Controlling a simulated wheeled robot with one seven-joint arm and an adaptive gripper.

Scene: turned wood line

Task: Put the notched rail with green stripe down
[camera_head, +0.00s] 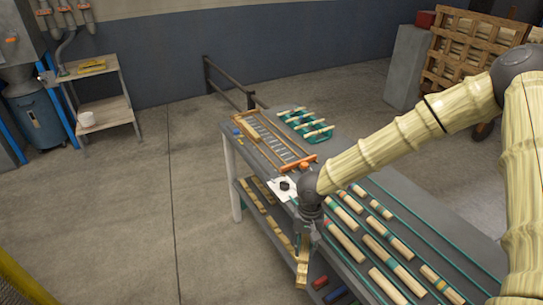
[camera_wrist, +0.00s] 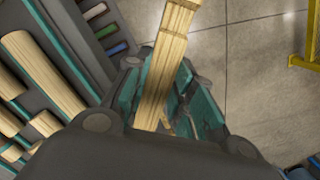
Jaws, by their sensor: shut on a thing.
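My gripper (camera_head: 307,232) hangs beside the left front edge of the workbench (camera_head: 232,148). It is shut on a pale wooden rail (camera_head: 302,270), which points downward and stays clear of the bench top. In the wrist view the rail (camera_wrist: 165,75) runs up from between the teal-padded fingers of my gripper (camera_wrist: 165,100), with a step or notch near its far end. I cannot make out a green stripe on it; part of it is hidden by the fingers.
Turned wooden pieces (camera_head: 341,216), some with coloured bands, lie in rows on the bench. Behind them are a white sheet (camera_head: 281,191), a wooden frame (camera_head: 270,140) and a green rack (camera_head: 306,124). A lower shelf (camera_head: 249,187) holds more pieces.

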